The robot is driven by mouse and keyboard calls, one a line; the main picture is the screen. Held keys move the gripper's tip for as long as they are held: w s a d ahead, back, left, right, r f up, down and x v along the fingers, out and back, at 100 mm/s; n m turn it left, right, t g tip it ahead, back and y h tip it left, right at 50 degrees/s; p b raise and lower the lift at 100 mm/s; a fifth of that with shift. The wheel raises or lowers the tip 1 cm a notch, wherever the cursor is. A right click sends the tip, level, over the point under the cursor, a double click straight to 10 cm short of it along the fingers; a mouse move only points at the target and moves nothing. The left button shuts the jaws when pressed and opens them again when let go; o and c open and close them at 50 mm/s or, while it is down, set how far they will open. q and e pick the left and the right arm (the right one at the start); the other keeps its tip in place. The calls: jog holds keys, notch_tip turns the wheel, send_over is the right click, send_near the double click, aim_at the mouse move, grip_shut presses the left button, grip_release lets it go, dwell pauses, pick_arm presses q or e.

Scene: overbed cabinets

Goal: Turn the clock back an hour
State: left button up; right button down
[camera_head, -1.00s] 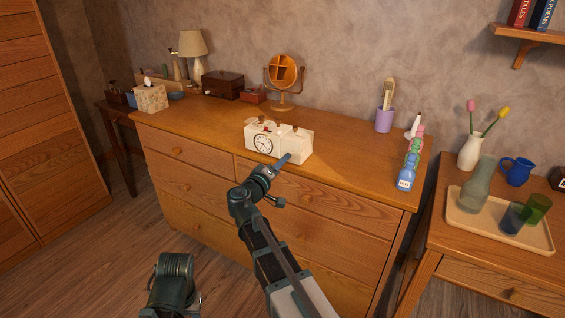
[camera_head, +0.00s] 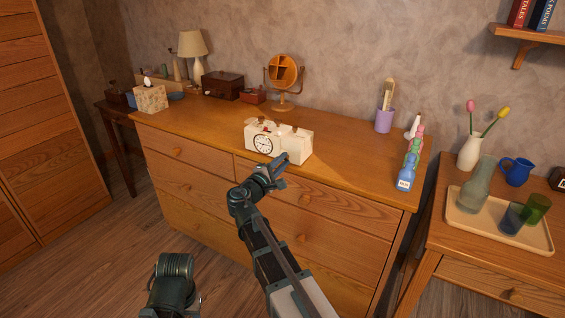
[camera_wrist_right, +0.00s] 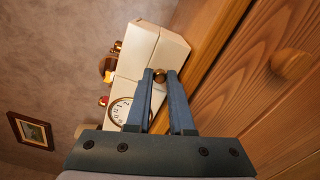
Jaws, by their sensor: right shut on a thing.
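The clock is a white block-shaped case (camera_head: 294,148) with a round white dial (camera_head: 264,145), standing on the dresser top. In the right wrist view the case (camera_wrist_right: 140,50) shows a small brass knob (camera_wrist_right: 160,73) on its front, and the dial (camera_wrist_right: 121,110) is partly hidden by a finger. My right gripper (camera_wrist_right: 160,80) is shut on the brass knob, one finger on each side. In the head view my right gripper (camera_head: 281,162) reaches the clock's front at its right part. The exact time on the dial is too small to read surely. My left gripper is out of view.
Colourful bottles (camera_head: 408,172) and a purple cup (camera_head: 385,120) stand to the right on the dresser (camera_head: 345,165). A round mirror (camera_head: 283,75) stands behind the clock. A tissue box (camera_head: 151,99) is at the left. The dresser top on both sides of the clock is clear.

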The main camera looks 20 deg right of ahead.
jog(key=shift+n, duration=0.6)
jog(key=c, duration=0.8)
grip_release()
jog(key=shift+s+a, duration=0.1)
jog(key=shift+a, duration=0.05)
jog(key=v, duration=1.3)
jog(key=shift+s+a, duration=0.2)
